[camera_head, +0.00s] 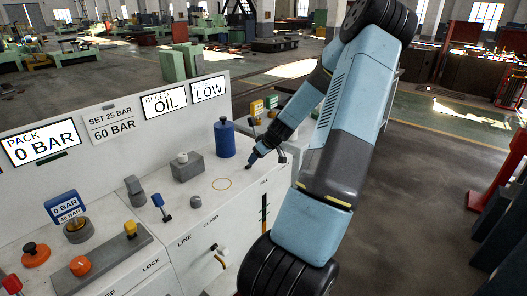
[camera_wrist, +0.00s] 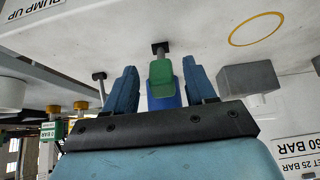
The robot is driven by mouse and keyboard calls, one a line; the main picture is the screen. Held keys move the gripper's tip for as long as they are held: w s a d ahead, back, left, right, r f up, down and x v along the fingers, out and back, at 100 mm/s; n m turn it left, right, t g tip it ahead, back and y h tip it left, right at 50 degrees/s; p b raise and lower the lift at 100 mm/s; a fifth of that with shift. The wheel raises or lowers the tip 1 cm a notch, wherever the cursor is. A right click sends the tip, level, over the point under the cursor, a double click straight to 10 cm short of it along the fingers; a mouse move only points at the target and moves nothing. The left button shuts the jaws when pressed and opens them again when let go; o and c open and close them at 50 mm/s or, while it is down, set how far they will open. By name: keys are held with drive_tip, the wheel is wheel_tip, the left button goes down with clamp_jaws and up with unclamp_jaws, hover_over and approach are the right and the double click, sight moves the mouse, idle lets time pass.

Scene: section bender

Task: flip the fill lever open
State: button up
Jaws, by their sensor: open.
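My gripper (camera_head: 254,157) is low over the right end of the white bench top, beside the blue cylinder (camera_head: 225,139). In the wrist view its two blue fingers (camera_wrist: 158,72) are apart. A green-handled lever (camera_wrist: 161,76) on a short grey stem with a black base shows between them, with gaps on both sides. My gripper hides this lever in the head view. Something blue, perhaps the cylinder, shows behind the green handle. Whether the fingers touch the handle cannot be told.
A grey block (camera_wrist: 249,77) and a yellow ring mark (camera_wrist: 256,29) lie right of the fingers in the wrist view. A thin grey post (camera_wrist: 100,86) stands close to the left finger. A blue-handled lever (camera_head: 161,206) and an orange knob (camera_head: 36,254) are farther left on the bench.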

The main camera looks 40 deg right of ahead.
drive_tip(key=v, duration=1.3)
drive_tip(key=shift+s, duration=0.2)
drive_tip(key=s+a+r+g+h, duration=0.15)
drive_tip(key=a+r, duration=0.35)
drive_tip(key=a, duration=0.6)
drive_tip(key=s+a+r+g+h, duration=0.15)
drive_tip(key=a+r, duration=0.25)
drive_tip(key=a, duration=0.7)
drive_tip(key=s+a+r+m+t+y, duration=0.1)
drive_tip(key=s+a+r, duration=0.4)
drive_tip(key=s, duration=0.3)
drive_tip(key=s+a+r+m+t, duration=0.1)
drive_tip(key=s+a+r, duration=0.5)
drive_tip(key=s, duration=0.3)
drive_tip(key=shift+s+a+y, duration=0.15)
drive_tip(key=shift+a+y, duration=0.25)
drive_tip(key=shift+a, duration=0.25)
